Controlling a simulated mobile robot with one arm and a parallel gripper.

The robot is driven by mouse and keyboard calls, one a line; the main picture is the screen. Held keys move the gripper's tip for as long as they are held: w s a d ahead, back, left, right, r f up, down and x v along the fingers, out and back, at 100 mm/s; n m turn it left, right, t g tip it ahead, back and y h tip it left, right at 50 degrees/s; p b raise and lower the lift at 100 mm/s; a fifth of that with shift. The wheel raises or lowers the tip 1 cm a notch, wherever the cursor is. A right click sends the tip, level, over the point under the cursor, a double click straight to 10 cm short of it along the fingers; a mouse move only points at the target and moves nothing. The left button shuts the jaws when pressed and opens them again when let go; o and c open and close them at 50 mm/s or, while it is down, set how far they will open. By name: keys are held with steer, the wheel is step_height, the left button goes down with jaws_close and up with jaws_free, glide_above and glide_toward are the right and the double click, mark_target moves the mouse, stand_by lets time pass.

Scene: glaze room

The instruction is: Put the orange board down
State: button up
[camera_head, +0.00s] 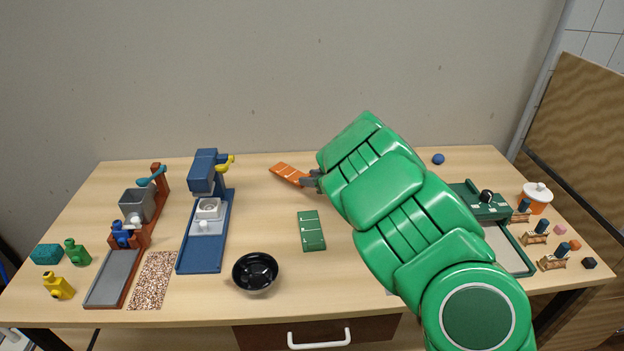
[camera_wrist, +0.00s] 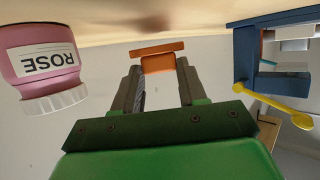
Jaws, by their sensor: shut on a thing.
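The orange board (camera_head: 288,173) is a flat strip with pale cross lines, at the back middle of the table in the head view. My gripper (camera_head: 308,182) is shut on its right end, and the rest sticks out to the left. In the wrist view the orange board (camera_wrist: 158,64) is between and beyond the fingertips of my gripper (camera_wrist: 158,80). I cannot tell whether the board touches the table. My arm hides part of the gripper in the head view.
A blue press (camera_head: 205,225) with a yellow lever stands left of the board. A green board (camera_head: 311,232) and a black bowl (camera_head: 255,272) lie nearer the front. A pink jar labelled ROSE (camera_wrist: 40,50) shows in the wrist view. Bare table surrounds the board.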

steer(key=shift+f, duration=0.8)
steer(key=o, duration=1.2)
steer(key=shift+o, duration=0.2)
steer(key=shift+r, duration=0.1)
steer(key=shift+r, duration=0.5)
steer(key=v, duration=1.2)
steer(key=shift+o, duration=0.2)
steer(key=shift+r, duration=0.1)
